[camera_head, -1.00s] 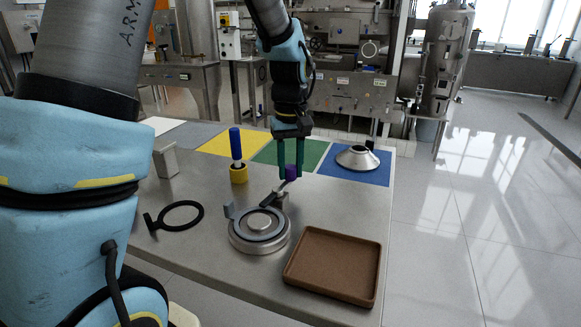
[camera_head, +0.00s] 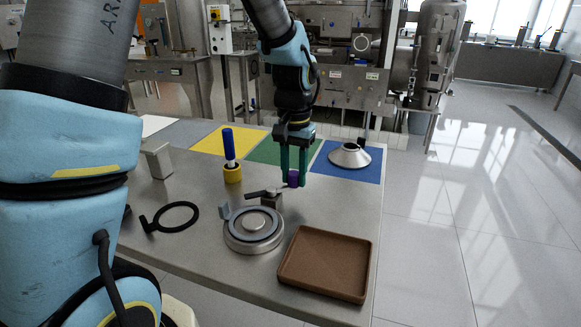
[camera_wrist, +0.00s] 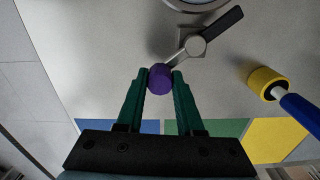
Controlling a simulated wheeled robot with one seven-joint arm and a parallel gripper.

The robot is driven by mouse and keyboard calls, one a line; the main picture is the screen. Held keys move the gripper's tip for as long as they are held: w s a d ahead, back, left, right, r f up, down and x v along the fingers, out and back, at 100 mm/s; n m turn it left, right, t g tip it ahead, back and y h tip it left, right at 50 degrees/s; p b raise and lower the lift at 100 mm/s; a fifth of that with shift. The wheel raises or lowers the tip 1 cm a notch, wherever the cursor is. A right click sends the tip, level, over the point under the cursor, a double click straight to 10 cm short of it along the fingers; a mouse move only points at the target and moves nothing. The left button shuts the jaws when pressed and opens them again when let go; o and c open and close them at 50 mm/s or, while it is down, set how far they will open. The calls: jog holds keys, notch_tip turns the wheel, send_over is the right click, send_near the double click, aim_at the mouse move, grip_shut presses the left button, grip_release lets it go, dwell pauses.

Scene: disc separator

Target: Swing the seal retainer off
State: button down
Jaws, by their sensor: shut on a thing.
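The seal retainer is a swing lever with a purple knob (camera_head: 293,180), a thin metal arm and a dark bar (camera_head: 257,193). It pivots on a small metal post (camera_head: 271,202) behind the round base (camera_head: 253,243) with its grey ring (camera_head: 254,223). The dark bar points left, behind the ring and apart from its top. My gripper (camera_head: 294,182) points down and is shut on the knob. In the wrist view the knob (camera_wrist: 160,78) sits between the green fingertips, with the pivot (camera_wrist: 195,45) and dark bar (camera_wrist: 222,24) beyond it.
A brown tray (camera_head: 281,277) lies front right. A black handled ring (camera_head: 176,230) lies left. A blue-handled tool in a yellow holder (camera_head: 232,174), a metal block (camera_head: 158,160) and a metal cone (camera_head: 349,154) on a blue mat (camera_head: 366,174) stand further back.

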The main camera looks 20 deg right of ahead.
jog(key=s+m, duration=0.1)
jog(key=m, duration=0.1)
jog(key=m+p, duration=0.1)
jog(key=shift+s+a+r+m, duration=0.15)
jog(key=shift+s+m, duration=0.25)
jog(key=shift+s+a+m+p, duration=0.25)
jog(key=shift+s+m+p, duration=0.25)
jog(key=shift+m, duration=0.55)
jog(key=shift+s+a+m+p, duration=0.3)
jog(key=shift+m+p, duration=0.25)
jog(key=shift+m, duration=0.5)
jog(key=shift+s, duration=0.1)
jog(key=c, duration=0.5)
grip_release()
jog(key=shift+c, duration=0.2)
notch_tip(320, 180, up, 11)
jog(key=b, duration=0.1)
jog(key=shift+f, duration=0.2)
